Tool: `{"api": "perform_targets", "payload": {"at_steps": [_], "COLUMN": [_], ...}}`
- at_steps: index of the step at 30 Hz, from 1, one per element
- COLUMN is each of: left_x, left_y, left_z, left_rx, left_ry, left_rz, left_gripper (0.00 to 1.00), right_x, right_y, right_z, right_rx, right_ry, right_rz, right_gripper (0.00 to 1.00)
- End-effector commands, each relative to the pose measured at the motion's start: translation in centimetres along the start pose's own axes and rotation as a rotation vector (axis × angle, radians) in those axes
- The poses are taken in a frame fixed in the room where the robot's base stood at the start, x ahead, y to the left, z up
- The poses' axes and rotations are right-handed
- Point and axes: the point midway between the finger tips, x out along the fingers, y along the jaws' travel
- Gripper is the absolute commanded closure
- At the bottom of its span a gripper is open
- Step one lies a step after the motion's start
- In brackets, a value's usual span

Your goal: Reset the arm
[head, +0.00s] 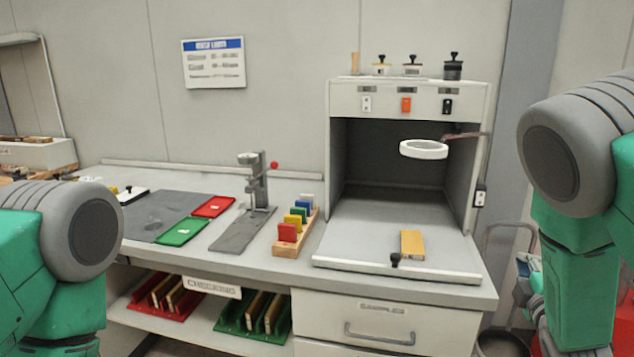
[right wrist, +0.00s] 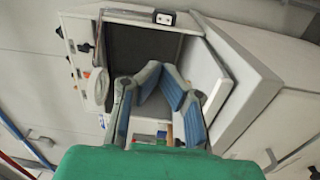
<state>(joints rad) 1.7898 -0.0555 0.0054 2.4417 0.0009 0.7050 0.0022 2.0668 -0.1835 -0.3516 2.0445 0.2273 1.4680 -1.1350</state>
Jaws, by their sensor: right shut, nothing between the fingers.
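My right arm (head: 582,250) hangs down at the right edge in the head view, beside the bench. My right gripper (right wrist: 160,82) shows in the right wrist view with its blue-padded fingers and holds nothing; it is shut. It is clear of the bench things in the head view. My left arm (head: 60,255) shows at the lower left of the head view, and its gripper is out of frame.
A grey booth (head: 478,140) stands on the bench (head: 300,285), with a white ring lamp (head: 424,149) and a yellow block (head: 412,244). A rack of coloured plates (head: 293,247) and a small stand (head: 258,190) are left of it. A drawer (head: 380,325) is below.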

Motion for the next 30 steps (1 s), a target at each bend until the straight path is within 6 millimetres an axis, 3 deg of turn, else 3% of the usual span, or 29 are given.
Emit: {"api": "perform_targets", "payload": {"at_steps": [11,16,20,24,27,30], "left_x": [0.7,1.2,1.8,2.4,2.8,3.0], "left_y": [-0.1,0.0,0.0,0.0,0.0,0.0], "left_z": [0.0,0.1,0.1,0.1,0.1,0.1], "left_rx": [-0.001,-0.001,-0.001,-0.001,-0.001,-0.001], "left_ry": [0.001,0.000,0.000,0.000,0.000,0.000], "left_rz": [-0.001,-0.001,0.000,0.000,0.000,-0.001], "left_gripper": [0.60,0.60,0.60,0.60,0.60,0.60], "right_x": [-4.9,-9.8,-16.6,-25.8,-32.2,-37.2], "right_y": [-9.2,-15.7,-21.9,-27.2,-29.3,-30.3], "right_z": [0.7,1.0,0.7,0.1,-0.5,-1.0], "right_rx": [0.231,0.401,0.575,0.757,0.848,0.906], "right_ry": [-0.075,-0.169,-0.312,-0.534,-0.703,-0.850], "right_rz": [-0.277,-0.485,-0.710,-0.955,-1.097,-1.200], "right_gripper": [1.00,1.00,1.00,1.00,1.00,1.00]}}
